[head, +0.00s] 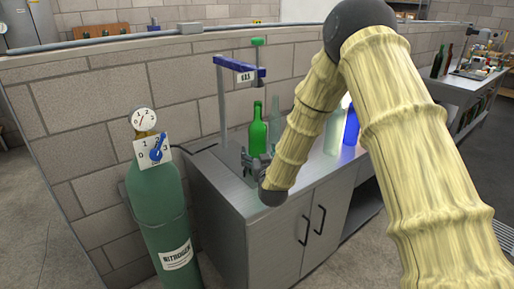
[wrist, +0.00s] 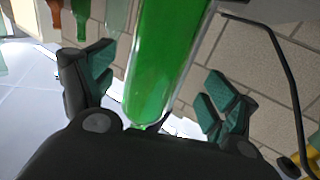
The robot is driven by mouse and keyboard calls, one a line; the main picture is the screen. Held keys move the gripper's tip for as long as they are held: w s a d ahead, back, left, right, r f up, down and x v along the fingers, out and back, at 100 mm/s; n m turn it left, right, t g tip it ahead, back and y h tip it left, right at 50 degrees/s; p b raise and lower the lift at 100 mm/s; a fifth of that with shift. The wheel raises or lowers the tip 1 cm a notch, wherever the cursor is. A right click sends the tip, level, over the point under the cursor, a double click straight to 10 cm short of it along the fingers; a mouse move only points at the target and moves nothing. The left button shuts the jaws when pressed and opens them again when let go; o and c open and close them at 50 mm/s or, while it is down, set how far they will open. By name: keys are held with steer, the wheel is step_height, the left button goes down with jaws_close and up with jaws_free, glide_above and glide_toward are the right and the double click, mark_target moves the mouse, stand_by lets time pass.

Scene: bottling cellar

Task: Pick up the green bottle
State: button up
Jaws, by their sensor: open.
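The green bottle (head: 258,132) stands upright on the grey metal cabinet top, beside the brick wall. My gripper (head: 255,163) is at the bottle's lower part in the head view and hides its base. In the wrist view the green bottle (wrist: 163,55) lies between the two spread fingers of my gripper (wrist: 157,88). Gaps show between the bottle and both teal finger pads, so the jaws are open and not closed on it.
A pale clear bottle (head: 276,117) stands just behind the green one. Another pale bottle (head: 333,131) and a blue bottle (head: 351,126) stand farther right. The brick wall (head: 190,95) is close behind.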

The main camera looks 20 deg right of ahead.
mark_target(258, 145)
steer(key=shift+w+d+r, duration=0.1)
steer(key=shift+w+d, duration=0.05)
steer(key=shift+w, duration=0.45)
steer(key=shift+w+d+p, duration=0.2)
steer(key=shift+w+p, duration=0.15)
steer(key=shift+w, duration=0.6)
steer(key=shift+w+d+p, duration=0.15)
steer(key=shift+w+p, duration=0.15)
steer(key=shift+w, duration=0.65)
steer(key=c, duration=1.6)
